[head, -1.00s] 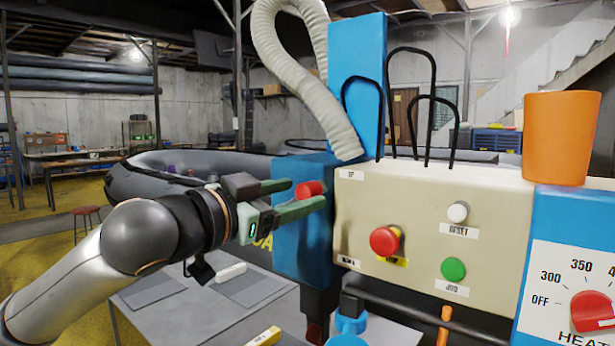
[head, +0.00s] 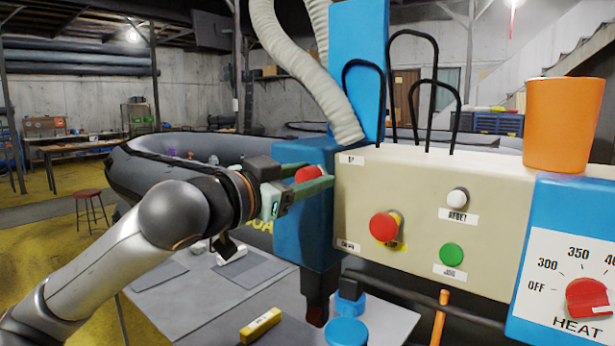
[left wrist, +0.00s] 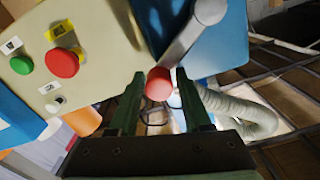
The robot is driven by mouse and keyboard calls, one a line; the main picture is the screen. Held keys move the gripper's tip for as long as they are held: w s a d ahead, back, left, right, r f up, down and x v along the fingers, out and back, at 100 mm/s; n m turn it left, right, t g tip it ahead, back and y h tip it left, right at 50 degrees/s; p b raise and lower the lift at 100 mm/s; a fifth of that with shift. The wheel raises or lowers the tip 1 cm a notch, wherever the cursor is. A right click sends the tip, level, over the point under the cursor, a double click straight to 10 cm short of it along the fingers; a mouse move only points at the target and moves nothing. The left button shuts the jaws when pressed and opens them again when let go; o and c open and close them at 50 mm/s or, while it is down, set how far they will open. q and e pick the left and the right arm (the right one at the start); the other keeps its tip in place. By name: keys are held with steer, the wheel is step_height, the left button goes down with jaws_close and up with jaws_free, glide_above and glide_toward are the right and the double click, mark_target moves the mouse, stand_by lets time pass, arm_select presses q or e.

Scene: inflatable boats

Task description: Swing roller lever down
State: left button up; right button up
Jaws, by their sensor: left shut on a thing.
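The roller lever is a grey bar (left wrist: 186,42) with a red ball knob (left wrist: 158,84), seen in the left wrist view beside the blue housing (left wrist: 222,50). The red knob (head: 308,174) also shows in the head view at the left edge of the cream control panel (head: 400,270), just below its upper label. My left gripper (head: 318,175) reaches in from the left with its green fingers around the knob. It is shut on the knob, which sits between the fingertips (left wrist: 158,92) in the left wrist view. In the head view the fingers and housing hide the lever bar.
The panel carries a red stop button (head: 384,226), a white button (head: 457,198) and a green button (head: 451,254). An orange cup (head: 563,125) stands on top at the right. A ribbed hose (head: 330,95) hangs above. A grey table (head: 190,310) lies below.

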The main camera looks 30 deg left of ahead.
arm_select(q)
jaws_close()
steer(key=shift+d+f, duration=0.1)
steer(key=shift+f, duration=0.05)
stand_by(0.7)
